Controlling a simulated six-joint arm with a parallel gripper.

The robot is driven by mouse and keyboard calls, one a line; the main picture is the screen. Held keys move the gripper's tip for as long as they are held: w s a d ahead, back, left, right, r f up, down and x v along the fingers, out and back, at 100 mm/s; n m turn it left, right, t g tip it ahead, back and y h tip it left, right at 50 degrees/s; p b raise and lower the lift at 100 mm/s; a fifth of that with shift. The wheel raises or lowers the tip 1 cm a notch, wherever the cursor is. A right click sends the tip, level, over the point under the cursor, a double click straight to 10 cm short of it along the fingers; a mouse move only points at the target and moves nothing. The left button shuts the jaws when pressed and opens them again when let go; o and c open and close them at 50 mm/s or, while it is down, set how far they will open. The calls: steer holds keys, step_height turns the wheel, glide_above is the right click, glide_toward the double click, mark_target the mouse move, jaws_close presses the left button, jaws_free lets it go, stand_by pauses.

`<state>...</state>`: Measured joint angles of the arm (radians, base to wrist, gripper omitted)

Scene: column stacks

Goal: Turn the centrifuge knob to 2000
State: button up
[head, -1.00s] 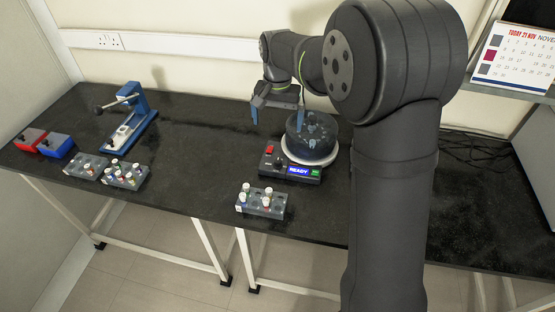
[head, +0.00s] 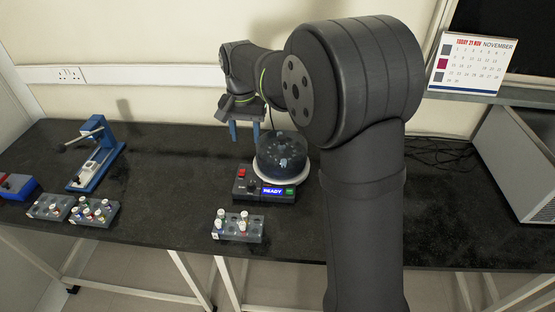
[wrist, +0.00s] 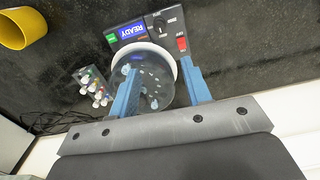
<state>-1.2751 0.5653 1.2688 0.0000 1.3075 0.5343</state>
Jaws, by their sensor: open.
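The centrifuge has a dark control panel with a lit READY display (head: 272,191), which shows upside down in the wrist view (wrist: 132,31). Its black knob (wrist: 159,22) is between the display and the red switch (wrist: 182,44); in the head view the knob (head: 252,188) is small and its setting is unreadable. The round rotor bowl (head: 281,157) with a white rim is behind the panel. My gripper (head: 244,136) is open and empty, with blue fingers pointing down, above and behind the bowl's left side. In the wrist view my gripper (wrist: 160,67) overlaps the bowl, with the knob beyond the fingertips.
A tube rack (head: 239,227) stands in front of the centrifuge, with more racks (head: 94,210) at left. A blue lever device (head: 97,155) and a blue box (head: 17,186) are farther left. A yellow cup (wrist: 21,28) shows in the wrist view. Bench between lever device and centrifuge is clear.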

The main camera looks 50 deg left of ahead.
mark_target(251, 183)
step_height(251, 183, down, 19)
steer(key=m, duration=0.8)
stand_by(0.3)
jaws_close()
